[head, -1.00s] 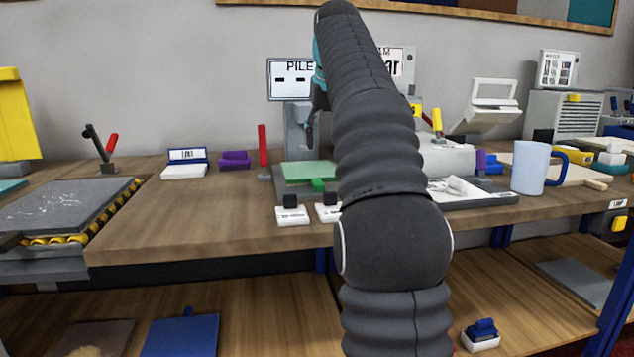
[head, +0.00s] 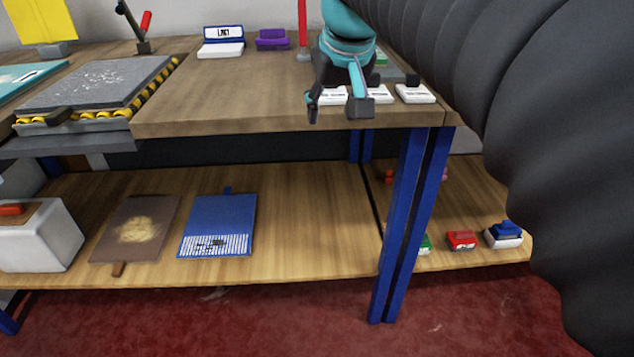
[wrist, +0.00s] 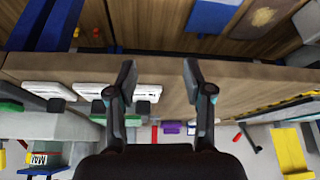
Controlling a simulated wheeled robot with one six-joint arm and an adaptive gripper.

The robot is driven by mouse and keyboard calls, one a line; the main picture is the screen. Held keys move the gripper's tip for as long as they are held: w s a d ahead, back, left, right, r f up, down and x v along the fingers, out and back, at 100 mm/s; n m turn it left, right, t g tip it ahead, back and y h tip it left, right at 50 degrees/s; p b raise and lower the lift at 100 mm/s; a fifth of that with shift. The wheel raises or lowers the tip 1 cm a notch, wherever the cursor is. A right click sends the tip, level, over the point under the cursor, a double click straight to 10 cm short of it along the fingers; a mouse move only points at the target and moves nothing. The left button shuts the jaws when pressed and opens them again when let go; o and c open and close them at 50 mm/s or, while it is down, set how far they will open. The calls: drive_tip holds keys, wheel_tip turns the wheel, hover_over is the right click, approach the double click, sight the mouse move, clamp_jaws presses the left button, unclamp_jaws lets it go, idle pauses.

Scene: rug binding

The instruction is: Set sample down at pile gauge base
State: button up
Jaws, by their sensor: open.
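My gripper (head: 337,106) is open and empty, with its fingers over the front edge of the wooden table. In the wrist view its open fingers (wrist: 158,82) have nothing between them. A green piece (head: 381,59), seemingly the sample, is mostly hidden behind my gripper and arm. It lies on the grey base of the pile gauge (head: 396,74), of which only a part shows. In the upside-down wrist view green also shows (wrist: 131,120) beside the left finger, apart from it. How the piece sits on the base cannot be told.
White blocks (head: 415,94) stand along the table edge by my gripper. A red upright (head: 303,28) stands behind them. A grey slab (head: 97,84) lies at left. The table between is clear. The lower shelf holds a blue board (head: 218,222) and a brown board (head: 136,228).

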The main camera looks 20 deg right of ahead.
drive_tip(key=s+a+f, duration=0.2)
drive_tip(key=s+f, duration=0.5)
drive_tip(key=f, duration=0.2)
drive_tip(key=s+a+f+n, duration=0.1)
drive_tip(key=s+a+f, duration=0.2)
drive_tip(key=s+f, duration=0.4)
wheel_tip(320, 180, down, 2)
drive_tip(key=shift+s+a+f+y, duration=0.15)
drive_tip(key=shift+a+f+y, duration=0.05)
drive_tip(key=shift+f+y, duration=0.1)
